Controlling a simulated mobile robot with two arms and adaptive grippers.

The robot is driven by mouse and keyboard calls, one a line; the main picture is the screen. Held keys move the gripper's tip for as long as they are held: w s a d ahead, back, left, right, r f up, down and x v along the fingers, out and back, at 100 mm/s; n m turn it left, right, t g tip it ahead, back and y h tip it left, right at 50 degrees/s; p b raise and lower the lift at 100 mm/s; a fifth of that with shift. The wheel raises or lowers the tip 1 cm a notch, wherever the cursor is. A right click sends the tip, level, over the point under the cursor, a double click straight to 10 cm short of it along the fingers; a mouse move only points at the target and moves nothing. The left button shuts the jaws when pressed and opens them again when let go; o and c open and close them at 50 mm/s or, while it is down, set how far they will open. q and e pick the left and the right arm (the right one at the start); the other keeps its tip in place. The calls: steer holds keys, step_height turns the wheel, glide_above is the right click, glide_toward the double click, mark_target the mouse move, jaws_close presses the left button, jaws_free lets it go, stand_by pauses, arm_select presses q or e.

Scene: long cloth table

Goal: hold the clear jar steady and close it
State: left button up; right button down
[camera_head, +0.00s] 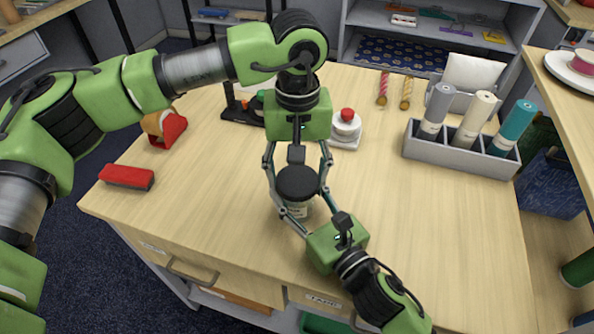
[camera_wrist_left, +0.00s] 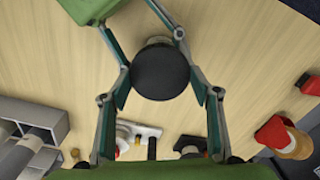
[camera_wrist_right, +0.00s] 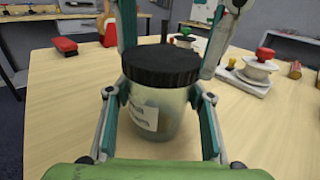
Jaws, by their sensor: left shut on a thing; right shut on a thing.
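The clear jar (camera_wrist_right: 150,118) stands upright on the table with a paper label on its side. A black ribbed lid (camera_wrist_right: 162,64) sits level on its mouth; whether it is fully tightened cannot be told. My right gripper (camera_head: 305,212) comes from the front edge and is shut on the jar body, one finger on each side. My left gripper (camera_head: 297,180) points down from above and is shut on the lid, its fingers on opposite sides. The lid's round top shows in the left wrist view (camera_wrist_left: 160,73). Much of the jar is hidden by the lid and fingers in the head view.
Behind the jar stands a white base with a red knob (camera_head: 346,121). A grey holder (camera_head: 455,158) with rolled tubes is at right. A red stapler-like block (camera_head: 127,177) and a red-and-tan dispenser (camera_head: 165,127) lie left. The table between jar and holder is clear.

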arm_select(q)
steer(key=m, duration=0.5)
steer(key=shift+m, duration=0.4)
steer(key=m, duration=0.6)
steer(key=shift+m, duration=0.4)
steer(key=o, duration=0.7)
steer(key=shift+o, duration=0.2)
steer(key=shift+r, duration=2.25)
